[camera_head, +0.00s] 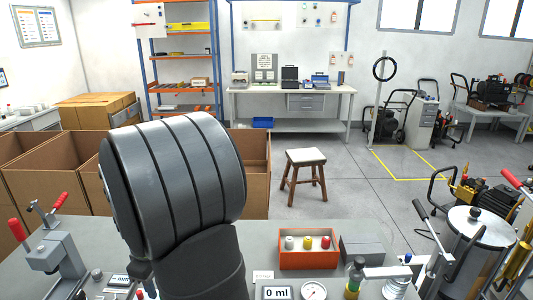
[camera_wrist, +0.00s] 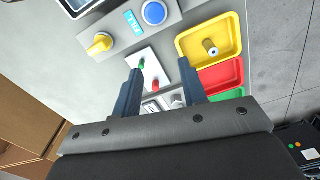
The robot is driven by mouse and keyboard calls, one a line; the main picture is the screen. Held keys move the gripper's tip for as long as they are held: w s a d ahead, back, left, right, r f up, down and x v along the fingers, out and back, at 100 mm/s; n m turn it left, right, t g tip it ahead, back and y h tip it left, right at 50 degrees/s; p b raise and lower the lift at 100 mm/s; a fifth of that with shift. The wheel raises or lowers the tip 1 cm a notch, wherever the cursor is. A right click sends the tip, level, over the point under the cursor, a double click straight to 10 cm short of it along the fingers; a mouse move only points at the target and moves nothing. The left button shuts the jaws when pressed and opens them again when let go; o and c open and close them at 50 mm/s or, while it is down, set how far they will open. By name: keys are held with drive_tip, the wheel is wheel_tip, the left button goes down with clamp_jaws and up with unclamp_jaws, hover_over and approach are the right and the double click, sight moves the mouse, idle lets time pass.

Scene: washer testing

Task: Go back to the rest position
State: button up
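In the wrist view my gripper (camera_wrist: 160,70) has its two dark fingers apart, with nothing held between them. It is over the bench top, above a white plate (camera_wrist: 149,70) with a green and a red button. A yellow tray (camera_wrist: 182,42) holding a small ring-shaped metal part (camera_wrist: 210,47) lies just right of the fingers. A red tray (camera_wrist: 234,72) and a partly hidden green tray are beside it. In the head view my dark arm link fills the middle foreground, and my gripper is hidden.
A grey panel (camera_wrist: 128,40) has a blue button and a yellow knob. On the bench (camera_head: 262,240) stand a red-handled press (camera_head: 55,255), an orange box (camera_head: 308,261) with several cylinders, a grey block (camera_head: 361,247) and a metal vessel (camera_head: 476,245). Cardboard boxes (camera_head: 62,175) are behind, left.

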drive_tip(key=w+a, duration=0.8)
drive_tip(key=s+a+f, duration=0.3)
drive_tip(key=a+f, duration=0.2)
drive_tip(key=a, duration=0.4)
drive_tip(key=shift+s+f, duration=0.3)
drive_tip(key=w+d+r, duration=0.3)
drive_tip(key=d+r, duration=0.3)
drive_tip(key=d, duration=0.4)
drive_tip(key=s+d, duration=0.5)
drive_tip(key=s, duration=0.1)
drive_tip(key=shift+d+f, duration=0.15)
drive_tip(key=shift+d, duration=0.2)
